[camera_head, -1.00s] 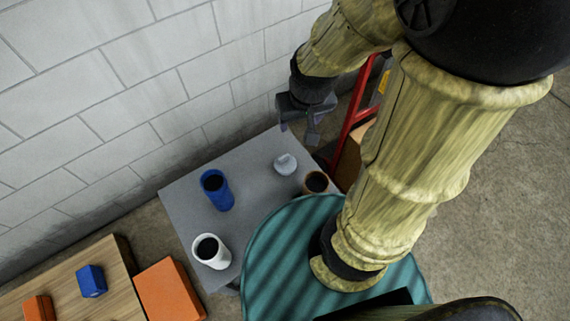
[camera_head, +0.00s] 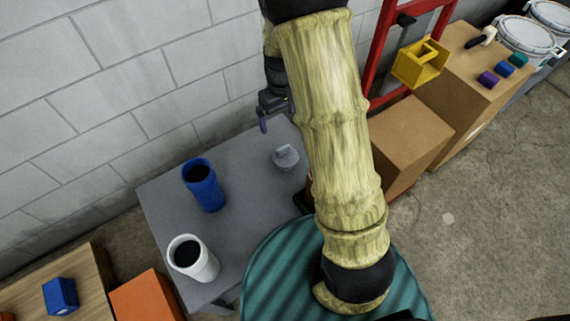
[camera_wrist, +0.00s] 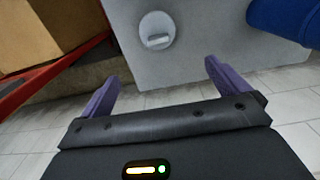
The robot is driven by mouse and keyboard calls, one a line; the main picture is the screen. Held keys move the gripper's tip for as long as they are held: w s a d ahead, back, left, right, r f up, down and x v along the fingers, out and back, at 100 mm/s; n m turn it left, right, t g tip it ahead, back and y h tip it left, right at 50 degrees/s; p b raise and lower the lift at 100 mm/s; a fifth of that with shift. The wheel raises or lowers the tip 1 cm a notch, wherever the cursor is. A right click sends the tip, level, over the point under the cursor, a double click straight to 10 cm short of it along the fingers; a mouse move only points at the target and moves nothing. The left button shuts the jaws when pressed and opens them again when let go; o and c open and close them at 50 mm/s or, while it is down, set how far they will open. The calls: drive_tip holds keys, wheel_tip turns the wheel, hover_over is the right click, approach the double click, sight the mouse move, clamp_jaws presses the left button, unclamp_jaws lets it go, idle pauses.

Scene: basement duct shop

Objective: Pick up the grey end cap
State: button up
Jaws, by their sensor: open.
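The grey end cap (camera_head: 285,157) is a small round light-grey piece with a raised grip, lying on the grey table (camera_head: 240,215) near its right side. It also shows in the wrist view (camera_wrist: 157,31), beyond the fingertips and between their lines. My gripper (camera_wrist: 160,80) is open and empty, its two purple fingers spread apart. In the head view my gripper (camera_head: 264,120) hangs above the table's far edge, apart from the cap; my arm hides part of it.
A blue cup (camera_head: 204,186) and a white cup (camera_head: 193,259) stand left of the cap. A brown cup is almost hidden behind my arm. A red frame (camera_head: 385,50) and cardboard box (camera_head: 412,145) stand to the right. A block wall (camera_head: 130,90) rises behind the table.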

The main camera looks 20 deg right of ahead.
sight(284, 149)
wheel_tip(284, 149, down, 12)
drive_tip(key=shift+b, duration=1.1)
drive_tip(key=f, duration=0.3)
drive_tip(key=f+b, duration=0.1)
drive_tip(key=f, duration=0.1)
drive_tip(key=shift+s+d+f, duration=0.1)
drive_tip(key=shift+d+f, duration=0.05)
drive_tip(key=shift+d, duration=0.1)
drive_tip(key=c, duration=1)
